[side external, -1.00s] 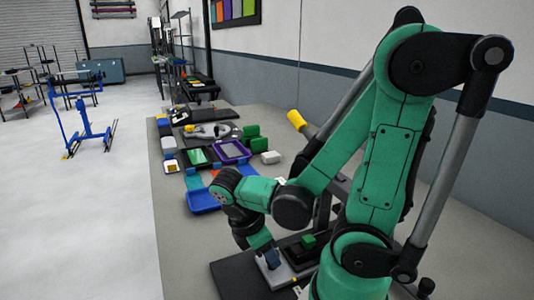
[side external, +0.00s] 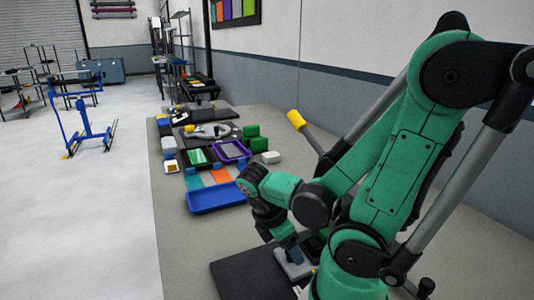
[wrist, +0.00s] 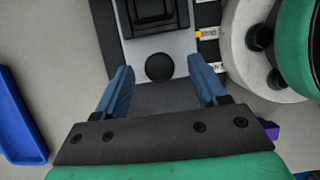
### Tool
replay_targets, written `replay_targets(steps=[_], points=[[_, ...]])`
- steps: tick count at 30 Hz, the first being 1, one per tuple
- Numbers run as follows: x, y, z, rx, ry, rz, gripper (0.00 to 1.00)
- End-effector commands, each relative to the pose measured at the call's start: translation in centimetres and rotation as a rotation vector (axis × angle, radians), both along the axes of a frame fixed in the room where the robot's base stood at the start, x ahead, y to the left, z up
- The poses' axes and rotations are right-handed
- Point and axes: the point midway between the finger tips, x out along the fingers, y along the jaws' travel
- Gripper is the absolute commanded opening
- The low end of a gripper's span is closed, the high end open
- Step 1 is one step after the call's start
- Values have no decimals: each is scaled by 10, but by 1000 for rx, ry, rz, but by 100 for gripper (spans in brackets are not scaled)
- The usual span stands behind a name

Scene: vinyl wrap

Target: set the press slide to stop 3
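The press slide (wrist: 180,45) is a light grey plate, seen at the top of the wrist view, with a black block and a round black knob (wrist: 160,68) on it. In the side view its grey end (side external: 291,268) shows over the dark press base (side external: 245,275). My gripper (wrist: 160,63) has two blue fingers spread apart, one on each side of the knob, with visible gaps and nothing clamped. A yellow mark (wrist: 198,34) and small white labels (wrist: 208,34) lie along the slide's right edge; their text is unreadable. My arm hides much of the press.
A blue tray (side external: 215,197) lies on the table beyond the press, and shows at left in the wrist view (wrist: 20,115). Several trays and blocks stand farther back. A yellow-ended lever (side external: 296,120) rises behind my arm. The table left of the base is clear.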

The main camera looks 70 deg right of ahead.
Motion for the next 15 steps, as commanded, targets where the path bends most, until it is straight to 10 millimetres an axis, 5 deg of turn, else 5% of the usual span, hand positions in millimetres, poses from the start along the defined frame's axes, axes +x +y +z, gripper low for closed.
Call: replay_targets(steps=[15], points=[[6, 6, 18, 1, -2, 2, 65]])
